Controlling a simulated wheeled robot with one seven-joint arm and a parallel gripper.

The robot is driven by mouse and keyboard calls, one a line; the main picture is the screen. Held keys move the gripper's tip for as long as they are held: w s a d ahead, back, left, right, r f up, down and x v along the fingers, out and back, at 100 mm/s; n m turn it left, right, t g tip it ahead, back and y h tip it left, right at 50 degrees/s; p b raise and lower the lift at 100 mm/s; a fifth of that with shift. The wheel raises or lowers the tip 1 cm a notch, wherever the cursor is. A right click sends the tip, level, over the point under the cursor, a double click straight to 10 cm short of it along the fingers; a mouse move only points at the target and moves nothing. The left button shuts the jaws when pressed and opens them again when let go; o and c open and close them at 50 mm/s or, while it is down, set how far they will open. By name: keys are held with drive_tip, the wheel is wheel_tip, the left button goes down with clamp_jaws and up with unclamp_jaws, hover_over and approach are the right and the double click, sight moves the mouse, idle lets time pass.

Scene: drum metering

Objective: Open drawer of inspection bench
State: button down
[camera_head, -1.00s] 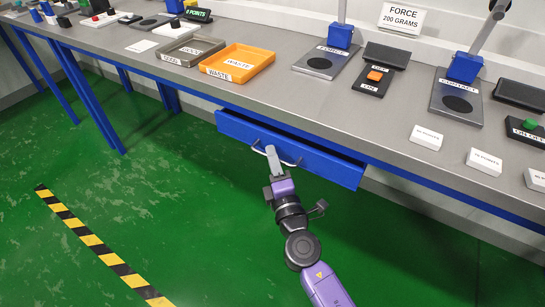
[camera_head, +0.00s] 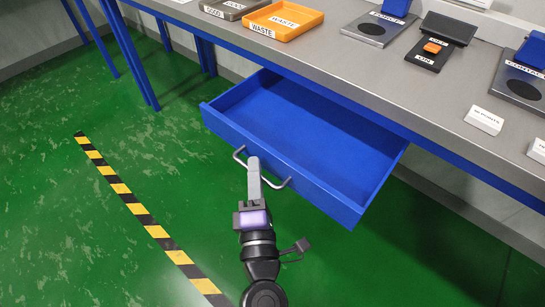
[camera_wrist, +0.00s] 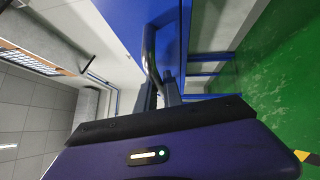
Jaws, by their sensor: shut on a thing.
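The blue drawer (camera_head: 300,140) of the inspection bench (camera_head: 350,85) is pulled well out from under the bench top, and its inside looks empty. Its grey bar handle (camera_head: 280,184) is on the front panel. My gripper (camera_head: 254,165) is at the handle in the head view and is shut on it. In the wrist view the handle (camera_wrist: 149,55) runs up between my gripper's fingers (camera_wrist: 160,92), close to the blue drawer front (camera_wrist: 172,35). The fingertips are partly hidden there.
On the bench top are an orange waste tray (camera_head: 285,20), a grey good tray (camera_head: 229,8), a device with an orange button (camera_head: 433,47), and several plates and white blocks. A striped yellow-black line (camera_head: 140,210) marks the green floor, which is clear left of the drawer.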

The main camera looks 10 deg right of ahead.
drive_tip(key=shift+s+a, duration=0.5)
drive_tip(key=shift+a, duration=0.15)
drive_tip(key=c, duration=1.5)
unclamp_jaws()
drive_tip(key=s, duration=0.5)
drive_tip(key=s+a+f, duration=0.1)
drive_tip(key=s, duration=0.1)
drive_tip(key=shift+s, duration=0.3)
drive_tip(key=shift+a, duration=0.15)
